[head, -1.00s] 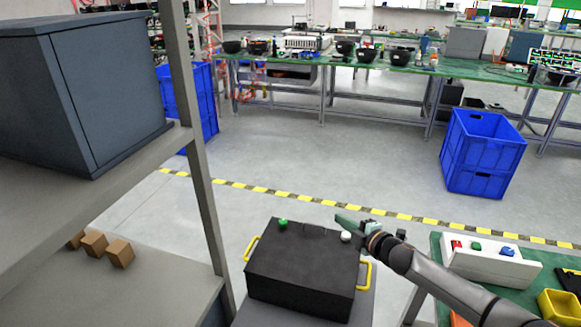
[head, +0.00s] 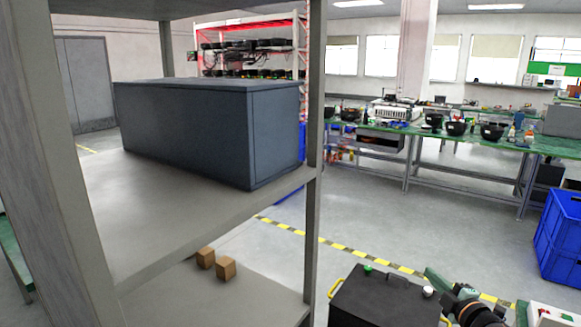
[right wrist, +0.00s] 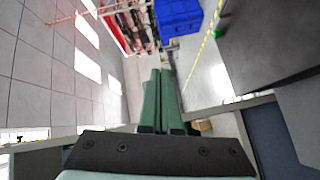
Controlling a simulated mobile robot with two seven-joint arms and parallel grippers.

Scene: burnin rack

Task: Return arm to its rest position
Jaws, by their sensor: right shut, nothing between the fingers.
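My right gripper (head: 432,275) shows at the lower right of the head view, with its green fingers shut and empty. It appears above or just beyond the far right part of a black box (head: 385,303), near the white knob (head: 428,291); the gap cannot be told. In the right wrist view the two green fingers (right wrist: 159,72) lie side by side with nothing held. My left gripper is not in view.
A shelf rack (head: 314,120) fills the left, with a dark blue-grey cabinet (head: 200,130) on its upper shelf. Small brown blocks (head: 226,268) lie on the lower shelf. Blue crates (head: 562,235) stand at right. The floor beyond the striped tape is open.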

